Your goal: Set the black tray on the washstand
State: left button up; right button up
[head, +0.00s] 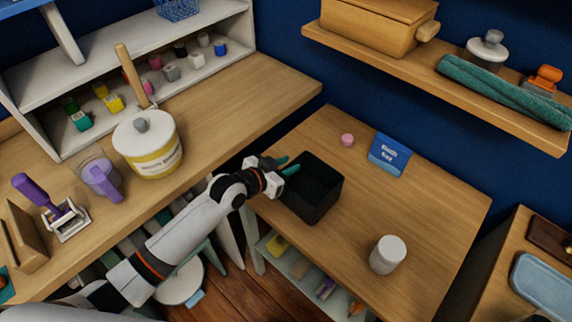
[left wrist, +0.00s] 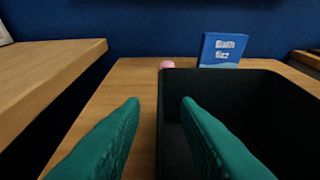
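The black tray (head: 322,207) is a deep open box at the left part of the lower wooden table, and it looks upright on the tabletop. It also fills the right side of the left wrist view (left wrist: 240,77). My left gripper (head: 289,165) is at the tray's left rim with teal fingers apart. In the left wrist view the left finger is outside the tray wall and the right finger is over the inside. Whether either finger touches the wall is unclear. My right gripper is out of view. I cannot tell which furniture is the washstand.
On the lower table (head: 430,215) stand a blue box (head: 389,155), a pink item (head: 347,140) and a white-lidded jar (head: 387,254). A shelf (head: 455,85) overhangs the back. The left counter (head: 235,105) holds a yellow-white canister (head: 150,150). The lower table's middle is clear.

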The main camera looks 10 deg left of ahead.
pick_arm(q)
jog(key=shift+p+v, duration=1.05)
jog(key=shift+v, duration=0.25)
jog(key=shift+p+v, duration=1.8)
jog(key=shift+v, duration=0.95)
